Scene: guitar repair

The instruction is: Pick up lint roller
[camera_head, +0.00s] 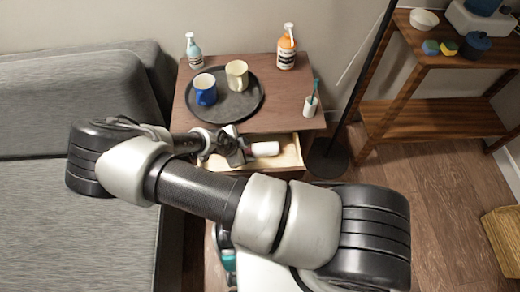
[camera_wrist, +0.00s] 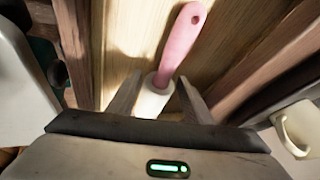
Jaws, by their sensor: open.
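The lint roller has a pink handle (camera_wrist: 182,35) and a white roll (camera_wrist: 152,99). It lies in the open drawer (camera_head: 289,155) of the small wooden table; in the head view its white roll (camera_head: 264,149) shows just right of my gripper (camera_head: 238,152). In the wrist view my gripper (camera_wrist: 161,80) is open, with one finger on each side of the roller near where handle and roll meet. The handle points away from the palm. The far part of the roll is hidden behind the gripper body. I cannot tell whether the fingers touch it.
A grey sofa (camera_head: 75,180) stands left, a black pole and wooden shelf (camera_head: 425,118) right.

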